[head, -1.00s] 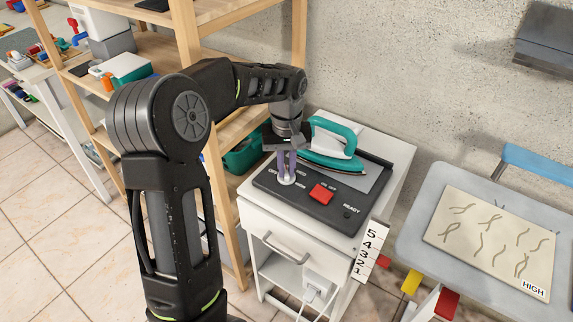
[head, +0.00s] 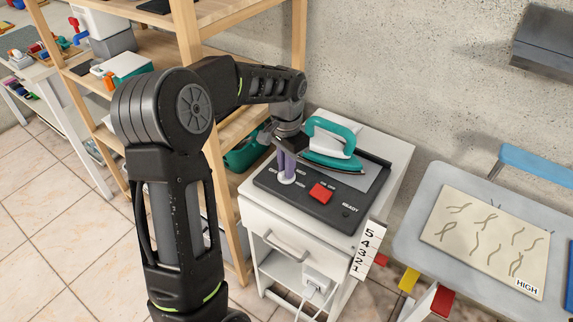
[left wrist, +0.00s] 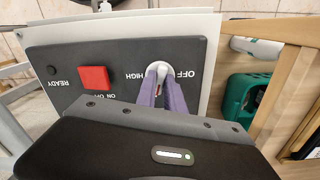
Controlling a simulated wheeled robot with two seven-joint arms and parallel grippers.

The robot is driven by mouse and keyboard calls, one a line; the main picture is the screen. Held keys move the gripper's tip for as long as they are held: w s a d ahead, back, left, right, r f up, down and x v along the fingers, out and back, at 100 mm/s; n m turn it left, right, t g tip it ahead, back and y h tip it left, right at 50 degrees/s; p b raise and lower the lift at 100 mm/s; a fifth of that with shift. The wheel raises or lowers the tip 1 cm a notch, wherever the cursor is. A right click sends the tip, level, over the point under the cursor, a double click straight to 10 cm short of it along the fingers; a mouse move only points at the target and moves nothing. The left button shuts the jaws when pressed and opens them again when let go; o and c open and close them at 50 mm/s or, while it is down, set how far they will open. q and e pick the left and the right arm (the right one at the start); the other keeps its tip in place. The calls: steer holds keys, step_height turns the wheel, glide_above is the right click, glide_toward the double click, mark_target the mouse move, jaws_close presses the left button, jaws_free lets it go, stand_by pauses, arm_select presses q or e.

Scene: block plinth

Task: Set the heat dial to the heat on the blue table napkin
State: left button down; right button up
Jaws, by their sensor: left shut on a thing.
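The heat dial (head: 286,179) is a white knob on the dark panel of the ironing station (head: 330,212). My left gripper (head: 286,168) points down at it, its purple fingers shut on the knob. In the left wrist view the dial (left wrist: 158,68) sits between the fingertips, with OFF and HIGH printed on either side. The fingers cover part of it, and I cannot read its setting. A beige napkin (head: 470,238) with wavy marks and a HIGH tag (head: 528,287) lies on the pale grey-blue table (head: 420,215) at the right. My right gripper is not in view.
A teal and white iron (head: 332,145) rests behind the dial. A red ON/OFF button (head: 321,193) is right of it; it also shows in the left wrist view (left wrist: 93,79). A wooden shelf (head: 236,185) stands close on the left. A number strip (head: 368,250) hangs at the cabinet's front corner.

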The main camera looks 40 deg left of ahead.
arm_select(q)
steer(key=shift+m, duration=1.3)
steer(key=c, duration=1.4)
jaws_free()
steer(key=shift+c, duration=0.2)
steer(key=shift+r, duration=0.1)
step_height(320, 180, up, 8)
steer(key=shift+f, duration=0.15)
